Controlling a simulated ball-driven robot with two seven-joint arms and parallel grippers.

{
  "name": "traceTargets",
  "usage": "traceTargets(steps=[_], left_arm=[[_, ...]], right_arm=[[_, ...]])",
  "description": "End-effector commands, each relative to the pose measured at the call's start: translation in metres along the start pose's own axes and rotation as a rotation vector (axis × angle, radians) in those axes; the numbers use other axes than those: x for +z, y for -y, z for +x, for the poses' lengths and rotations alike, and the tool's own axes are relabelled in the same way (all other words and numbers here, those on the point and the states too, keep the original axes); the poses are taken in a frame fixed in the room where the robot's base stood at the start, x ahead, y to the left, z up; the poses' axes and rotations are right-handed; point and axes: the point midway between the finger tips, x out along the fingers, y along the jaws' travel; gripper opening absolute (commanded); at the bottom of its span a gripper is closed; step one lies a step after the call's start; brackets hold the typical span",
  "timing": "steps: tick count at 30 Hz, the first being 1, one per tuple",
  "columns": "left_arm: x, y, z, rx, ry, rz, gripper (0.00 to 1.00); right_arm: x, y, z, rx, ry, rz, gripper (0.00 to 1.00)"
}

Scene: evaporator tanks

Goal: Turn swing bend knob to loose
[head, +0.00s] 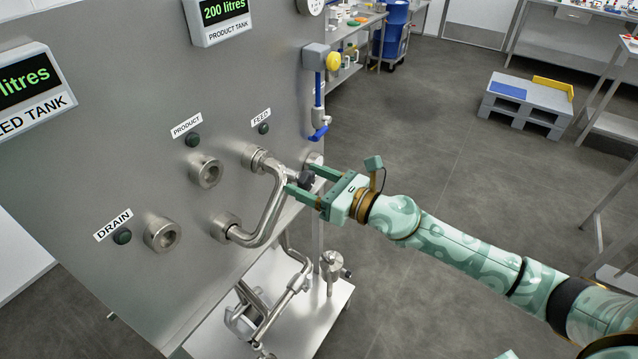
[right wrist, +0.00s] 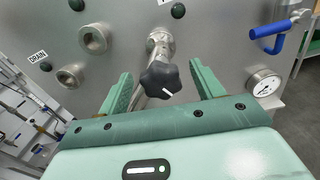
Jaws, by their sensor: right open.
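The swing bend (head: 268,208) is a bent steel pipe on the front of the grey tank panel, joined to a port below the FEED label and to a lower port. Its black lobed knob (head: 306,180) is partly hidden by my right gripper in the head view. In the right wrist view the knob (right wrist: 161,80) shows a white line mark and sits between the two green fingers. My right gripper (head: 302,182) is open around the knob, with a visible gap on each side. My left gripper is not in view.
Open ports (head: 205,172) and (head: 162,234) stick out of the panel beside the bend. A blue-handled valve (head: 319,132) is above right, and a round gauge (right wrist: 263,83) is right of the gripper. A lower shelf with pipework (head: 325,318) lies below.

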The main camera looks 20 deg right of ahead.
Motion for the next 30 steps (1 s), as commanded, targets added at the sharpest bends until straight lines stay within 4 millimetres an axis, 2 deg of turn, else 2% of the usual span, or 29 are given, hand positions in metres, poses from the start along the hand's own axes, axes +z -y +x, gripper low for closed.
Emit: traceTargets(steps=[5, 8, 11, 15, 21, 30], left_arm=[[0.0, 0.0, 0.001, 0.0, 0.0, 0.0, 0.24], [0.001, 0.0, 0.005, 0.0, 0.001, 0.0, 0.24], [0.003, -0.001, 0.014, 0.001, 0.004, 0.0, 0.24], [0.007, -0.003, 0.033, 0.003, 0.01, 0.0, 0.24], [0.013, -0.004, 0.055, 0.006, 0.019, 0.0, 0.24], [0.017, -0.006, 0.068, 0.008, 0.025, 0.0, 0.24]], right_arm=[[-0.001, 0.0, -0.004, -0.001, 0.0, 0.0, 0.66], [-0.003, 0.001, -0.016, -0.001, -0.001, 0.001, 0.66], [-0.005, 0.001, -0.038, -0.001, -0.003, 0.0, 0.66], [-0.009, 0.001, -0.077, 0.0, -0.007, 0.002, 0.66], [-0.008, 0.0, -0.121, -0.001, -0.005, 0.006, 0.66], [-0.003, 0.0, -0.157, 0.001, -0.001, 0.004, 0.66]])
